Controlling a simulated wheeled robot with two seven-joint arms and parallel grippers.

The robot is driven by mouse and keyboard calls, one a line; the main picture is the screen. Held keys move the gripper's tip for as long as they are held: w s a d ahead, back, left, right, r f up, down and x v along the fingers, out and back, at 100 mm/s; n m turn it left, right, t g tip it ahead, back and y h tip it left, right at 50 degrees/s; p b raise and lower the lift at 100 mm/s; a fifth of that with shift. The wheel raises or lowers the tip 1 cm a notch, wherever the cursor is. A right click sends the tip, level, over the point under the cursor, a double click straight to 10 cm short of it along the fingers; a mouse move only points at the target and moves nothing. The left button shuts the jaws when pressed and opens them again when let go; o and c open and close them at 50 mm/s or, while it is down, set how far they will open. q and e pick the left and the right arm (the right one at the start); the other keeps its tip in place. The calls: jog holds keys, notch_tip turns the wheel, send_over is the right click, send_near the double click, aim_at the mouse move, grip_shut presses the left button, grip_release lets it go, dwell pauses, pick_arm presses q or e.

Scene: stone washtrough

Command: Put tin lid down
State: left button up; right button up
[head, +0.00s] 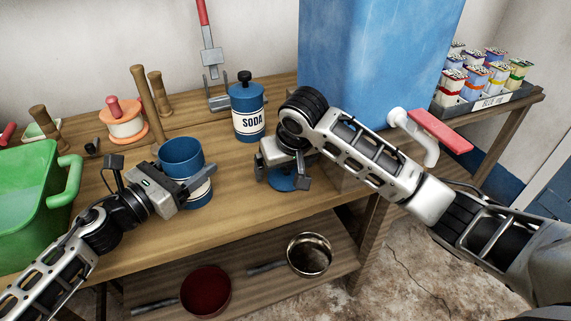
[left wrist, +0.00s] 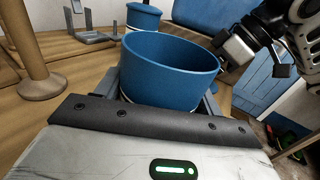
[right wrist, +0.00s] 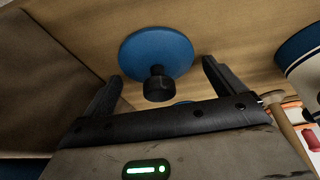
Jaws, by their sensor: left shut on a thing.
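The blue tin lid (head: 284,183) with its black knob is near the front edge of the wooden table, below my right gripper (head: 282,175). In the right wrist view the lid (right wrist: 150,45) lies flat against the tabletop, with its knob towards the gripper. The right fingers stand apart on either side, with gaps to the knob. My left gripper (head: 191,184) is shut on the open blue tin (head: 181,157), which stands upright on the table. The left wrist view shows the lidless tin (left wrist: 165,75) between the fingers.
A lidded blue SODA tin (head: 248,112) stands behind. A green tub (head: 30,205) is at the left, near wooden spools and pegs. A large blue container (head: 375,60) with a red-handled tap (head: 440,130) stands at the right. Pans (head: 206,292) sit on the lower shelf.

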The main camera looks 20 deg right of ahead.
aim_at(290, 182)
jog(key=v, duration=0.8)
pick_arm(q)
jog(key=o, duration=1.2)
pick_arm(e)
jog(key=shift+w, duration=0.1)
pick_arm(q)
jog(key=shift+a, duration=0.1)
